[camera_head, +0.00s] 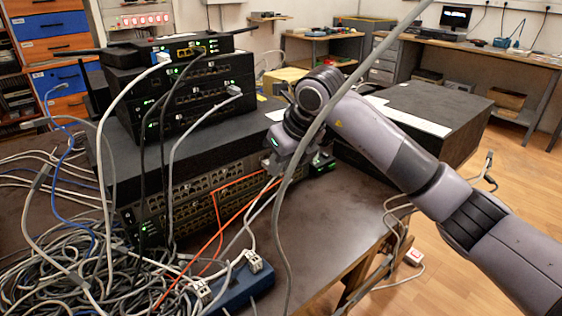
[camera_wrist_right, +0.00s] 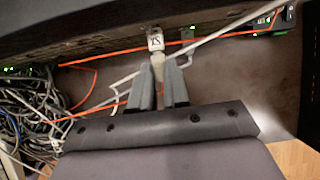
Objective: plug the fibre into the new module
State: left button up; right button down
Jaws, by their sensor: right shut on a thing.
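My right gripper (camera_head: 274,168) is at the right end of the front of the lower switch (camera_head: 190,188). In the right wrist view its fingers (camera_wrist_right: 160,75) are shut on a pale plug (camera_wrist_right: 158,64), which points at the switch front. A small white piece with a dark mark (camera_wrist_right: 155,40) is just beyond the plug; I cannot tell whether they touch or whether it is the module. Orange fibre (camera_head: 243,211) runs from the cable heap to the gripper area. In the right wrist view an orange strand (camera_wrist_right: 95,110) passes behind the left finger. My left gripper is not in view.
A tangle of grey cables (camera_head: 90,270) covers the table's left front. Smaller network boxes (camera_head: 190,100) are stacked above. A blue power strip (camera_head: 236,288) lies at the front. A large black box (camera_head: 425,110) stands right. A grey cable (camera_head: 288,240) crosses before my arm.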

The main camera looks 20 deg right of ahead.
jog(key=shift+w, duration=0.15)
dwell(0.3)
jog(key=c, duration=1)
grip_release()
jog(key=shift+c, duration=0.2)
jog(key=shift+r, duration=0.1)
jog(key=v, duration=0.7)
jog(key=shift+p, duration=0.35)
